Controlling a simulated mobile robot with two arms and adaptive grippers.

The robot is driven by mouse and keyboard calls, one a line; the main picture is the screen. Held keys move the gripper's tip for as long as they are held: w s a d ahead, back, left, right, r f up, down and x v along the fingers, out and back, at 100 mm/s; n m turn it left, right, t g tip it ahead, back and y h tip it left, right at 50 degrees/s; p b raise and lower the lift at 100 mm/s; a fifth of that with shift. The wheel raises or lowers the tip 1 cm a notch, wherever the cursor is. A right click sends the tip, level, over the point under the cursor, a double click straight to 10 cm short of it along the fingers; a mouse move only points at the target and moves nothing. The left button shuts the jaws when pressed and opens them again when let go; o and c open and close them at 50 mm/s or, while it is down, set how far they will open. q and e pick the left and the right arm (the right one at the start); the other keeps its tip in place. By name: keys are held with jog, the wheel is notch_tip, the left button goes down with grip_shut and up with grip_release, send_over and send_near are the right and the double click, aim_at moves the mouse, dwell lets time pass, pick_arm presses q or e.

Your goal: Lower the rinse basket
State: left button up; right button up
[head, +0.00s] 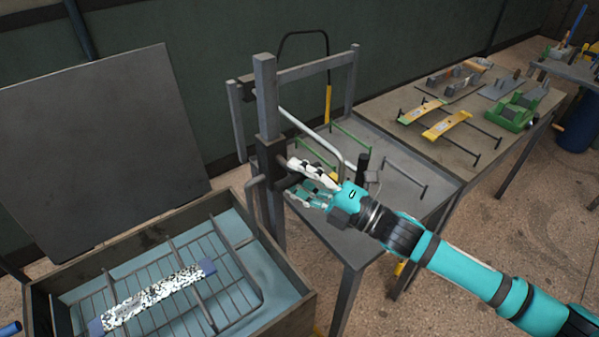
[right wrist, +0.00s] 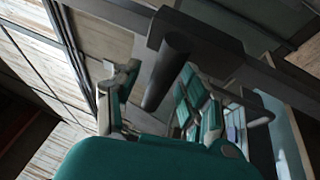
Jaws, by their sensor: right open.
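The rinse basket (head: 240,262) is a dark wire grid at the lower left of the head view. It sits over the pale blue inside of a brown tank (head: 296,318); its exact height there is hard to tell. A speckled white strip with blue ends (head: 150,298) lies on it. A dark sliding block (head: 270,158) is on the upright grey post beside the tank. My right gripper (head: 293,178) is open at this block. In the right wrist view, a dark round handle (right wrist: 168,70) sticks out between the open fingers (right wrist: 155,98), with no clear grip on it.
A large dark panel (head: 100,150) stands behind the tank. A grey table (head: 400,207) with racks and rods is right of the post. A farther table (head: 430,158) holds yellow strips and a green tool (head: 515,112). Speckled floor shows at the right.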

grip_shut()
dwell(0.4)
notch_tip(320, 180, down, 17)
jog(key=b, duration=1.2)
jog(key=shift+b, duration=0.35)
grip_release()
jog(key=shift+r, duration=0.1)
jog(key=shift+r, duration=0.1)
